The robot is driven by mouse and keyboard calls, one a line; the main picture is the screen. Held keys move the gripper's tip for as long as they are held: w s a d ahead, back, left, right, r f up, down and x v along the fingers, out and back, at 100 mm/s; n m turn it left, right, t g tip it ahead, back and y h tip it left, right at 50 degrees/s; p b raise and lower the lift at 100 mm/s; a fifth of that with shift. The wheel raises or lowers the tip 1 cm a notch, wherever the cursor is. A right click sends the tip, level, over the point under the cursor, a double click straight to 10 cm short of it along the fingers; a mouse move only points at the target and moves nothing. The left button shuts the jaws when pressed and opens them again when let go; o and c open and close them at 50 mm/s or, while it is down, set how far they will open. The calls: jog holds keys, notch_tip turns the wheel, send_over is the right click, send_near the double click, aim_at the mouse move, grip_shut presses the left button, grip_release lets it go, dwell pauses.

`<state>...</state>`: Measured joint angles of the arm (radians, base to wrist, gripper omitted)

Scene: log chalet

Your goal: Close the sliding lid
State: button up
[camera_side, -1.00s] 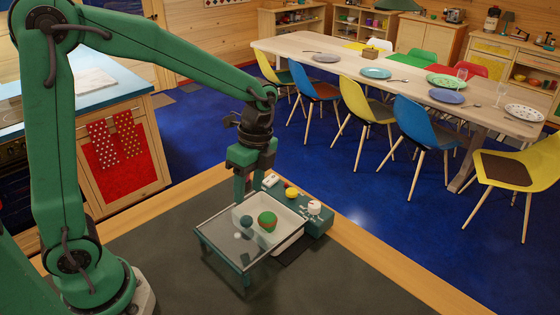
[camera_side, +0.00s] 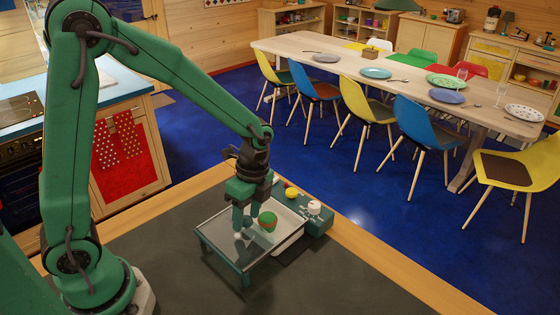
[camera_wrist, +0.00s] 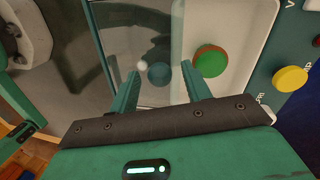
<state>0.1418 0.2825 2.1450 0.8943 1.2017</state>
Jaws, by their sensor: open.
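A low box with a teal frame (camera_side: 222,262) stands on the dark mat. Its clear sliding lid (camera_wrist: 120,50) covers the left part in the wrist view, and the white tray (camera_wrist: 232,25) is uncovered on the right. A small white knob (camera_wrist: 142,66) shows on the lid; it also shows in the side view (camera_side: 238,236). A teal ball (camera_wrist: 159,76) and an orange-and-green ball (camera_wrist: 210,62) are in the tray area. My gripper (camera_wrist: 160,68) is open, fingers pointing down at the lid, with the knob between the fingertips, nearer the left one. I cannot tell whether they touch it.
A teal panel (camera_side: 318,226) with a yellow button (camera_side: 291,193) and a white knob (camera_side: 314,207) adjoins the box on the right. The dark mat (camera_side: 340,285) is clear in front. A wooden table edge (camera_side: 385,270) runs along the right, with the blue floor beyond.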

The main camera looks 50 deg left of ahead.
aim_at(278, 192)
jog(key=shift+f, duration=0.15)
jog(key=shift+c, duration=0.5)
grip_shut()
jog(key=shift+w+a, duration=0.2)
jog(key=shift+w, duration=4.8)
jog(key=shift+o, duration=0.5)
grip_release()
notch_tip(278, 192, up, 8)
jog(key=w, duration=0.1)
jog(key=shift+w, duration=0.15)
jog(key=shift+d+f, duration=0.1)
